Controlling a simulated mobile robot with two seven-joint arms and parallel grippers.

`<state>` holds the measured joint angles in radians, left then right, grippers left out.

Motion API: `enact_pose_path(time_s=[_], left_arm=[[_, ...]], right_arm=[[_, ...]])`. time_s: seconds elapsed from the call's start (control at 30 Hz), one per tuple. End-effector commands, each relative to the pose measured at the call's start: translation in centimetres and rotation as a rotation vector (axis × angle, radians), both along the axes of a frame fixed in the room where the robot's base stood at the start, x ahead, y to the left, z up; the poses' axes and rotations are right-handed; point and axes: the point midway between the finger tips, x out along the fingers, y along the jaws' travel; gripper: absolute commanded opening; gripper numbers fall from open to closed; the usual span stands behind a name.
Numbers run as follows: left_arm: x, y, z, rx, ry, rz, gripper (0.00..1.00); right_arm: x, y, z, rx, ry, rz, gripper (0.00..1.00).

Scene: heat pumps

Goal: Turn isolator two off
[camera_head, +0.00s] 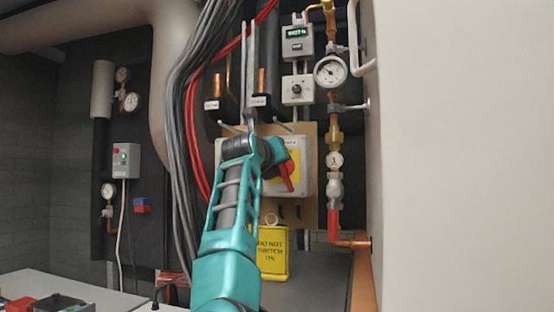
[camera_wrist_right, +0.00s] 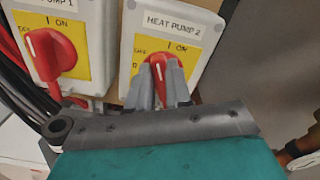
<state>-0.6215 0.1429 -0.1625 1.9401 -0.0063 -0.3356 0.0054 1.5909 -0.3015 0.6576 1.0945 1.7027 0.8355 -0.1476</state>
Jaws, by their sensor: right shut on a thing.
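The isolator labelled HEAT PUMP 2 (camera_wrist_right: 172,25) is a white box with a yellow plate, marked I ON at the top and OFF at the upper left. Its red handle (camera_wrist_right: 158,67) sits between the two grey fingers of my right gripper (camera_wrist_right: 160,85), which is shut on it. The handle's white-marked end points up near the markings; its exact setting is unclear. The head view shows the red handle (camera_head: 288,180) too, with my teal right arm in front and the fingers mostly hidden. My left gripper is not in view.
The HEAT PUMP 1 isolator, with its own red handle (camera_wrist_right: 52,54), is close on the left. Red and grey cables (camera_head: 195,120) hang left; a gauge pipe (camera_head: 333,150) runs right.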

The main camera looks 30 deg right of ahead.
Motion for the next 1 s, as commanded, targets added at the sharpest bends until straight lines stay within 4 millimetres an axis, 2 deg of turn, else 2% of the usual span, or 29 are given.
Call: enact_pose_path(time_s=[1.0], left_arm=[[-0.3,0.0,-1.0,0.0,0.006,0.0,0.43]], right_arm=[[0.7,0.6,-1.2,-0.607,0.713,0.0,0.0]])
